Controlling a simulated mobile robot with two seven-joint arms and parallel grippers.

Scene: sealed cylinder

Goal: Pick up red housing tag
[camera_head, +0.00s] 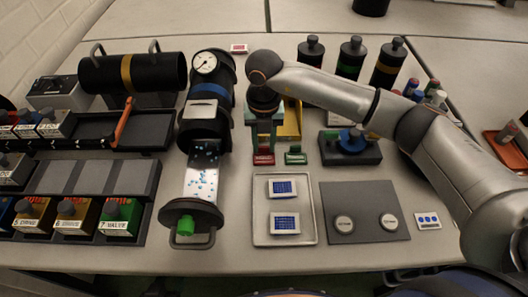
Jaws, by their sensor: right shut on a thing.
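The red tag (263,159) is a small red block with a pale label, near the middle of the table in the head view. My right gripper (264,146) reaches down over it from above, and its jaws are shut on it. The jaws and wrist hide the tag's upper part. I cannot tell whether it still touches the table. A similar green tag (296,156) lies just to the right of it. My left gripper is not in view.
A large sealed cylinder with a gauge (204,63) stands to the left. A tray (257,238) with two blue-screened cards and a grey mat (365,228) with two round pieces lie in front. Several dark bottles (351,58) stand behind my right forearm.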

